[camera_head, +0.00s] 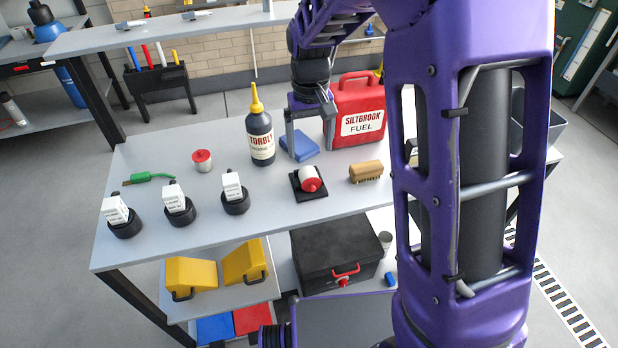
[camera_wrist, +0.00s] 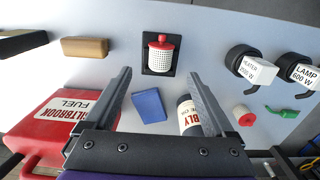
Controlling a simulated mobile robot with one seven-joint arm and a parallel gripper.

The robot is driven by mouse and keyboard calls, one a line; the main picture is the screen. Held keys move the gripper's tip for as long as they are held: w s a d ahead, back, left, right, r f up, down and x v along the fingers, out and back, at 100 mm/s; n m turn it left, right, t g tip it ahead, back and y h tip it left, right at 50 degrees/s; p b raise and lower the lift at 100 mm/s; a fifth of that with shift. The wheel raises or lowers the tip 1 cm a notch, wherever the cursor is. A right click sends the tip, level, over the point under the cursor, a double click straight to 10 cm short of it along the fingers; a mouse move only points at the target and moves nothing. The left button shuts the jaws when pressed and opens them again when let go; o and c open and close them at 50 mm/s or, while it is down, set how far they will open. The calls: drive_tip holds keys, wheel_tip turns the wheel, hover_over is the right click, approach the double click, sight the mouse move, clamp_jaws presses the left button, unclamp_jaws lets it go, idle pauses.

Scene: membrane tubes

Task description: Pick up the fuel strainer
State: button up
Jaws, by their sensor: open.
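What looks like the fuel strainer (camera_head: 310,179), a white perforated cylinder with a red cap and small knob, is on a black square base on the bench. It lies in the middle of the bench top, and in the wrist view the strainer (camera_wrist: 161,58) is at top centre. My gripper (camera_head: 308,128) is open and empty, behind the strainer in the head view, above the blue block or cloth. In the wrist view the fingers of my gripper (camera_wrist: 162,76) point toward the strainer, which lies beyond the tips, apart from them.
A red fuel can (camera_head: 357,105) stands close beside my gripper, a dark bottle (camera_head: 261,140) on its other side. A blue block or cloth (camera_head: 300,147), a brown brush (camera_head: 366,172), a red-and-white cylinder (camera_head: 202,161) and several black holders with white labelled blocks (camera_head: 235,195) share the grey bench (camera_head: 270,232).

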sight(310, 174)
wheel_tip(310, 174, down, 10)
drive_tip(key=shift+s+r+b, duration=0.1)
drive_tip(key=shift+r+b, duration=0.05)
drive_tip(key=shift+b, duration=0.3)
clamp_jaws()
idle(0.4)
